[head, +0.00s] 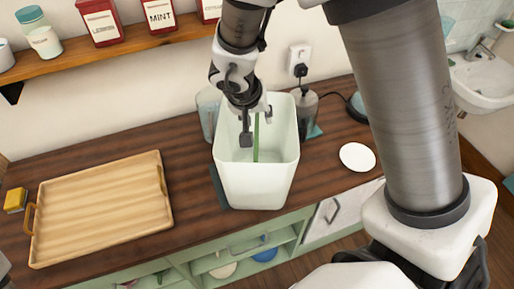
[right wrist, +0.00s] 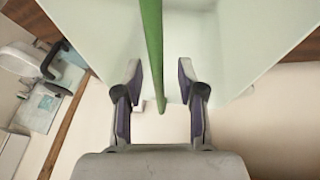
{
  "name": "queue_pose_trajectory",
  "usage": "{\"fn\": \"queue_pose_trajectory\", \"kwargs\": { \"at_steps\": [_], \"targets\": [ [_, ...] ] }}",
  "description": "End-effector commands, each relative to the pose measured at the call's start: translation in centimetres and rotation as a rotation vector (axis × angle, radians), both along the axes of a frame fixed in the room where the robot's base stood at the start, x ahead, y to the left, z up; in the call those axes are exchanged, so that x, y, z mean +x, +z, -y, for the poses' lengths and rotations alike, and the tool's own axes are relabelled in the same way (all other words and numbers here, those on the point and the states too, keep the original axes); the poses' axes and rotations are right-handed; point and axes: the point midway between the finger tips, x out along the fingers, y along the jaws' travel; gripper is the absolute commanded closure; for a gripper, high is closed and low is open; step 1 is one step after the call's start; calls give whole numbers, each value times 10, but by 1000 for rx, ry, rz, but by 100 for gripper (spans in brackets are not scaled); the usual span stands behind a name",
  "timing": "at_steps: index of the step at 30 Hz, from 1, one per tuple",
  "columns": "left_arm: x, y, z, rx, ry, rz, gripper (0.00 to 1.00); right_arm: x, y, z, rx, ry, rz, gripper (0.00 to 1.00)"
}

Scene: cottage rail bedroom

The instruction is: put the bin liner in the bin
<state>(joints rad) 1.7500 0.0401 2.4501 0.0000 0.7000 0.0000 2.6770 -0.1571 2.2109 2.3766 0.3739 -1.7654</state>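The bin (head: 257,190) is a pale, open-topped tub standing on the dark wooden counter. A thin green strip (head: 256,145), which looks like the bin liner seen edge-on, stands upright inside it. The liner also shows in the right wrist view (right wrist: 152,45), its near end between the fingers. My right gripper (head: 257,122) is over the bin's mouth at its back side. Its fingers (right wrist: 160,80) are apart on either side of the liner, with gaps showing on both sides. The liner's lower end is hard to make out. My left gripper is not in view.
A wooden tray (head: 105,207) lies left of the bin, with a yellow block (head: 15,200) beyond it. A clear container (head: 208,112) and a dark bottle (head: 307,110) stand close behind the bin. A white disc (head: 357,157) lies to its right. A shelf (head: 120,47) with tins runs above.

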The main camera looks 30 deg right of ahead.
Motion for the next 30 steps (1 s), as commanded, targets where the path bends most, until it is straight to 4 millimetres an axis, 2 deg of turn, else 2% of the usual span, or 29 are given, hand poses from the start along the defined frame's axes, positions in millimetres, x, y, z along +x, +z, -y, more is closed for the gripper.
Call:
{"fn": "queue_pose_trajectory", "kwargs": {
  "at_steps": [13, 14, 15, 17, 30],
  "targets": [
    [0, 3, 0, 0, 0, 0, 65, 0, -3, 0, 0, -1, -1, 61],
    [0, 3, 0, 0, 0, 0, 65, 0, -3, 0, 0, -1, -1, 68],
    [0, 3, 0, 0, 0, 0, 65, 0, -2, 0, 0, -1, -1, 82],
    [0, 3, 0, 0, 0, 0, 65, 0, -2, 0, 0, -1, -1, 100],
    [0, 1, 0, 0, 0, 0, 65, 0, -2, 0, -1, 0, 1, 100]
  ]
}}
